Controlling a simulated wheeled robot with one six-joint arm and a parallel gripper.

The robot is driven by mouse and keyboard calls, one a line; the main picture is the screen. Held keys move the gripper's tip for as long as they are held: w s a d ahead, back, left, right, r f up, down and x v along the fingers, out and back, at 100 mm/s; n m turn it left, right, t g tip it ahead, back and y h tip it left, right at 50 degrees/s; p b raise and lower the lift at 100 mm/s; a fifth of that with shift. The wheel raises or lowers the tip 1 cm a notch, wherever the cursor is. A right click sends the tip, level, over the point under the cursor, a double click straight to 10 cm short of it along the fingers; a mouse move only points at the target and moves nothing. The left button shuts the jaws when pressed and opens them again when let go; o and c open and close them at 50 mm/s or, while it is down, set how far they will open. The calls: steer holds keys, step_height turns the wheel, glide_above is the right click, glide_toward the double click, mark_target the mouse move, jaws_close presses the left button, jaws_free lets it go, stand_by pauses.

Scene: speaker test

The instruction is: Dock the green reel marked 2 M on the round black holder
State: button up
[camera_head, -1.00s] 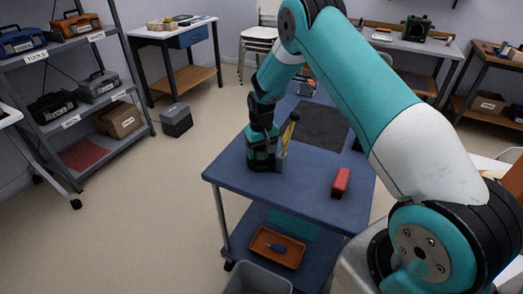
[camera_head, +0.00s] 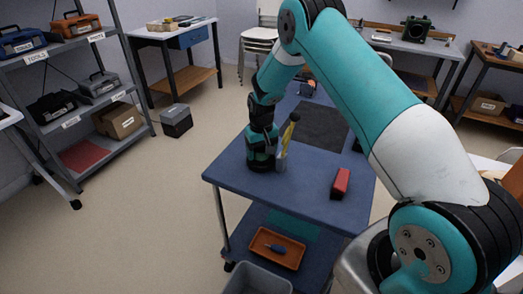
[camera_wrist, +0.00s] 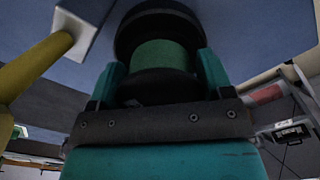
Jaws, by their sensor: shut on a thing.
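My gripper (camera_wrist: 160,85) is shut on the green reel (camera_wrist: 160,57), with one teal finger on each side of it. The reel has a green middle and dark round flanges. A wide black disc (camera_wrist: 158,14) lies at its far end. I cannot tell whether this is the round black holder or the reel's own flange. The 2 M mark does not show. In the head view my gripper (camera_head: 261,158) points down, low over the blue cart top (camera_head: 300,190). My wrist and fingers largely hide the reel there.
A yellow-handled thing (camera_head: 285,142) stands close to the right of my gripper. A red block (camera_head: 340,183) lies farther right on the cart. A dark mat (camera_head: 322,127) lies behind. The cart's front middle is clear. An orange tray (camera_head: 262,258) sits on the lower shelf.

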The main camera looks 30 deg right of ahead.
steer(key=shift+f+b, duration=0.4)
steer(key=shift+f, duration=0.25)
steer(key=shift+r, duration=0.15)
steer(key=shift+r+p, duration=0.6)
steer(key=shift+r, duration=0.1)
steer(key=shift+f+b, duration=0.6)
steer(key=shift+f, duration=0.3)
stand_by(0.5)
steer(key=o, duration=0.7)
steer(key=shift+r, duration=0.2)
steer(key=shift+r+p, duration=3.75)
steer(key=shift+r, duration=1.6)
steer(key=shift+r, duration=0.1)
